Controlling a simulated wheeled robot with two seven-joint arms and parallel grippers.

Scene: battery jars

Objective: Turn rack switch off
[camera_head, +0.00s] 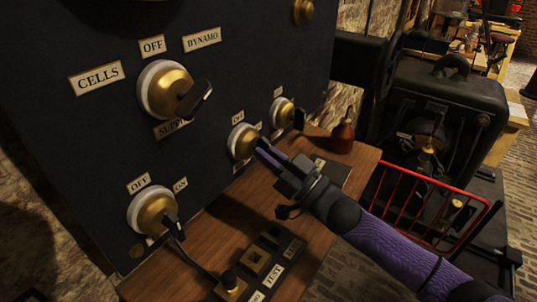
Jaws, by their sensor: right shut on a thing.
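My right gripper (264,150) comes in from the lower right on a purple arm. It is shut on the lever of the middle brass rotary switch (240,142) on the dark panel; the gripper hides the lever. A small label (238,118) above this switch seems to read OFF; another label (237,168) below is too small to read. A similar switch (281,112) is to its right. The lower-left switch (152,211) has OFF and ON labels, its lever pointing down right. No label saying rack is readable. My left gripper is not in view.
A large switch (165,89) marked CELLS, OFF and DYNAMO sits upper left. Below the panel, a wooden shelf (205,236) carries a terminal block (268,248) with a TEST label and a red-brown bottle (343,136). A red rail (402,227) and dark machine (450,95) stand right.

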